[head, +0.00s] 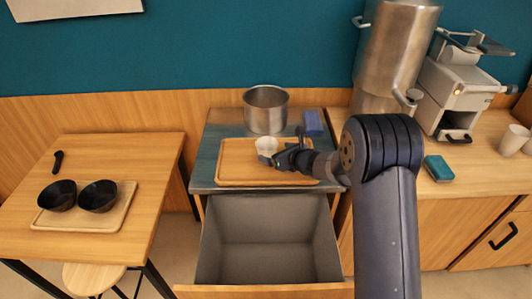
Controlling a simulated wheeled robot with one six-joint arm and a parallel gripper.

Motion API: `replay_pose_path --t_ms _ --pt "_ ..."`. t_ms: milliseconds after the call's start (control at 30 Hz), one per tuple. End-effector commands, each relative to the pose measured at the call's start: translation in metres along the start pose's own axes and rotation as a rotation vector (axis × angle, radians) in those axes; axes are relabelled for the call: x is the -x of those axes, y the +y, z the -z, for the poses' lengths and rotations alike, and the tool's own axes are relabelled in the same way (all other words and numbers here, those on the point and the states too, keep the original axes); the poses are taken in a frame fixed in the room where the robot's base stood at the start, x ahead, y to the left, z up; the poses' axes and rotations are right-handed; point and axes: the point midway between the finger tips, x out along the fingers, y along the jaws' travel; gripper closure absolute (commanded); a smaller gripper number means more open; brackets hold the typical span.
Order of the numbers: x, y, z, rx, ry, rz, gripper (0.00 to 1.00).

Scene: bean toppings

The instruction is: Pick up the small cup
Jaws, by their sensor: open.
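The small white cup (265,146) stands on the wooden tray (239,176) on the middle cabinet, near the tray's back half. My gripper (273,158) is at the tray, just in front of and to the right of the cup. It is open. The gripper partly covers the cup's lower right side, and I cannot tell whether a finger touches it. My dark arm comes in from the right.
A steel pot (266,110) stands behind the tray, with a blue block (313,123) to its right. An open grey drawer (268,239) juts out below. Two black bowls (57,196) sit on the left table. A large steel urn (391,58) and a machine (460,92) stand right.

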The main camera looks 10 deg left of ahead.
Motion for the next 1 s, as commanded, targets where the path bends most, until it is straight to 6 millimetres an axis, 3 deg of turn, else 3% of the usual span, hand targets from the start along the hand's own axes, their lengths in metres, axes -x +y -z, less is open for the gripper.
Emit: replay_pose_path --t_ms 367,700,1000 --pt "-0.026 0.001 -0.002 -0.001 0.000 -0.001 0.07" --pt "-0.064 0.003 -0.002 -0.001 0.000 0.000 0.07" --pt "-0.071 0.003 -0.001 -0.001 0.000 0.001 0.07"
